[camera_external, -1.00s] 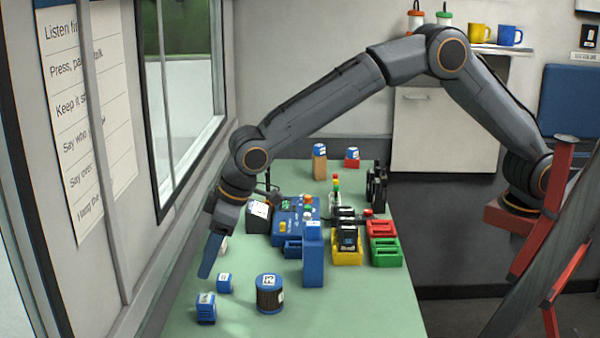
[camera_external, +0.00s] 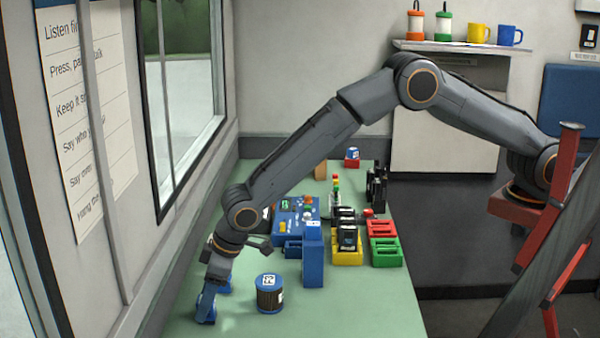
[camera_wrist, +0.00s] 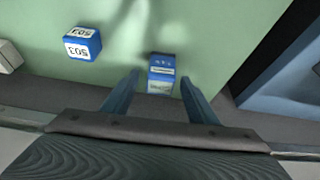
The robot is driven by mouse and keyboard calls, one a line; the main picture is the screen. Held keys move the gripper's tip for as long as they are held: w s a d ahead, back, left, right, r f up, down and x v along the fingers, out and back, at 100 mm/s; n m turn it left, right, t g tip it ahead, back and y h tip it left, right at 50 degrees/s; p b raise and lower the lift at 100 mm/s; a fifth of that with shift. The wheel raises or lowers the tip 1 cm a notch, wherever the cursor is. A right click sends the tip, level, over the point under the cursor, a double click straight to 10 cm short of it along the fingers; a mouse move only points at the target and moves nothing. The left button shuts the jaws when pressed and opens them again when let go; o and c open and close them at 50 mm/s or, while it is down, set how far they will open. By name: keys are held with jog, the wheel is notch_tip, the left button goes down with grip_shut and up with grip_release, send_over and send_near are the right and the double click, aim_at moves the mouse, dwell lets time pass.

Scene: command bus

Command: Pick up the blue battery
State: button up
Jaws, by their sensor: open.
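A small blue block with a white label (camera_wrist: 161,86), which looks like the blue battery, stands on the green table. In the wrist view it is between the two blue fingertips of my gripper (camera_wrist: 160,76), with a gap on each side. My gripper is open. In the external view my gripper (camera_external: 206,304) is down at the near left of the table, and its fingers largely hide the block there.
A dark spool with a blue top (camera_external: 269,294) stands right of my gripper. A tall blue box (camera_external: 313,265) is farther right. Behind are yellow (camera_external: 347,256), red (camera_external: 383,231) and green (camera_external: 387,255) holders. The window wall is close on the left. The table's near right is clear.

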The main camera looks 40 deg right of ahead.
jog(key=shift+f, duration=0.2)
jog(key=c, duration=1.2)
jog(key=shift+r, duration=0.1)
jog(key=shift+c, duration=0.2)
